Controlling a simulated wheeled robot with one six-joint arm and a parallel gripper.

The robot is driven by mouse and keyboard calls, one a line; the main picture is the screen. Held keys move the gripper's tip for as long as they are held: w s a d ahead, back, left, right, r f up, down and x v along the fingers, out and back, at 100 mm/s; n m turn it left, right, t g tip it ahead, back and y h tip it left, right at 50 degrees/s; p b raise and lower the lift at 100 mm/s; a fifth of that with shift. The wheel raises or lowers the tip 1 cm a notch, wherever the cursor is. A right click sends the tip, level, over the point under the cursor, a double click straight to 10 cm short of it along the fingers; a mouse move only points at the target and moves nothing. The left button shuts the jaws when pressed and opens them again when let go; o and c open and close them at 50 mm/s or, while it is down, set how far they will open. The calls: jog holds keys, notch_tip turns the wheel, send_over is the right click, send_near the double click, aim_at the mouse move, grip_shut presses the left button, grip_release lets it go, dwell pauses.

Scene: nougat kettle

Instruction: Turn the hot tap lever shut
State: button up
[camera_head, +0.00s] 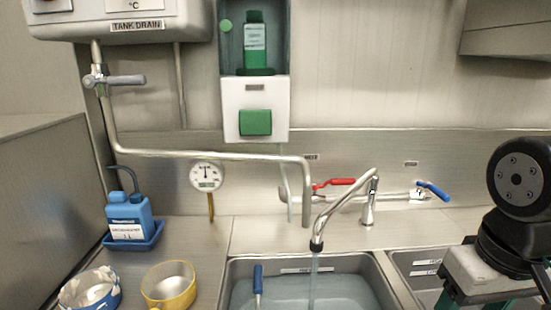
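The red tap lever (335,184) is on the pipework at the back wall, left of the swan-neck faucet (345,200). It lies nearly level, its free end pointing right and slightly up. A blue tap lever (433,190) is further right and slants down to the right. A thin stream of water (312,283) runs from the faucet's black-tipped spout into the filled sink (245,266). Part of my arm shows at the right edge, but my gripper is not in view.
A bent drain pipe (220,155) crosses in front of the wall and drops just left of the red lever. A blue-handled tool (258,280) stands in the sink. A soap dispenser (255,112) hangs above. A blue jug (130,217) and yellow-rimmed pot (168,286) stand left.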

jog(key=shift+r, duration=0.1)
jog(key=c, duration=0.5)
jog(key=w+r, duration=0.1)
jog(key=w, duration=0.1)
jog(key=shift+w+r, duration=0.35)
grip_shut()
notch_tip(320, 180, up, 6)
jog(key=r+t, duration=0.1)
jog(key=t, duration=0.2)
send_over(332, 183)
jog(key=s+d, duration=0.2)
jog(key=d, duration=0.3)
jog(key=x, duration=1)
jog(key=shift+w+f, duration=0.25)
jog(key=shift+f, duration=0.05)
